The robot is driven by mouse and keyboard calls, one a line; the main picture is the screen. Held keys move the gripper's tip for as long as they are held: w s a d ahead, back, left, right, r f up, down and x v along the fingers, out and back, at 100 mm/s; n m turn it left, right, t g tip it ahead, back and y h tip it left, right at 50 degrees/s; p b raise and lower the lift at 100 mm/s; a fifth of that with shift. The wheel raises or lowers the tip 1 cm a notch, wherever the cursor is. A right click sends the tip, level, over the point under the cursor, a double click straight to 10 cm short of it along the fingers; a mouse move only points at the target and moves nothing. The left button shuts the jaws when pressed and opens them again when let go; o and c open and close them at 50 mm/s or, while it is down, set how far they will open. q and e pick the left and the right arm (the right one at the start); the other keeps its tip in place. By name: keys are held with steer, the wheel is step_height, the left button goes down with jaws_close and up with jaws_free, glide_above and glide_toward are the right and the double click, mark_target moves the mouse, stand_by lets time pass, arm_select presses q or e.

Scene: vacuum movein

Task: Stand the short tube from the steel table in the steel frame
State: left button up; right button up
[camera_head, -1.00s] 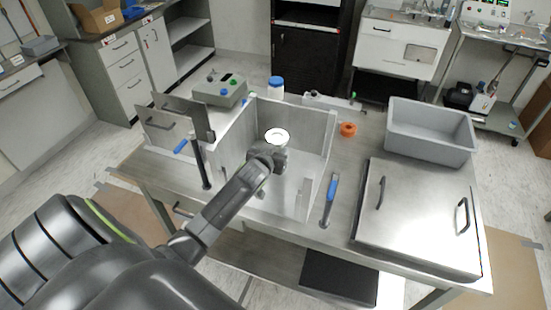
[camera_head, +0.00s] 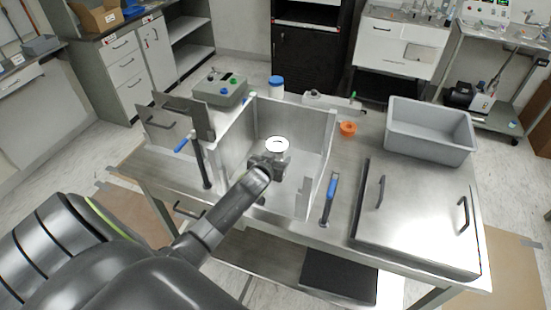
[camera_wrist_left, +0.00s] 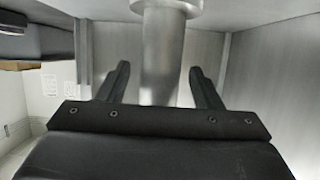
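The short tube (camera_head: 281,154) stands upright inside the box-like steel frame (camera_head: 303,126), its pale round flange on top. In the left wrist view the metal tube (camera_wrist_left: 162,55) rises ahead of my gripper, flange at the upper edge. My left gripper (camera_head: 272,162) reaches in from the frame's front side. Its two fingers (camera_wrist_left: 160,72) are apart, one on each side of the tube, with a visible gap on both sides. The tube's foot is hidden behind the gripper. My right gripper is not in view.
The frame stands on the steel table (camera_head: 345,185). A door-like panel (camera_head: 162,130) is at its left, a blue-handled tool (camera_head: 330,190) at its right. A grey bin (camera_head: 430,130) and a flat steel lid with handles (camera_head: 415,220) fill the right side. An orange part (camera_head: 348,128) lies behind.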

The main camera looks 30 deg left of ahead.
arm_select(q)
steer(key=b+v, duration=0.1)
steer(key=v, duration=1.1)
steer(key=shift+r, duration=0.1)
stand_by(0.5)
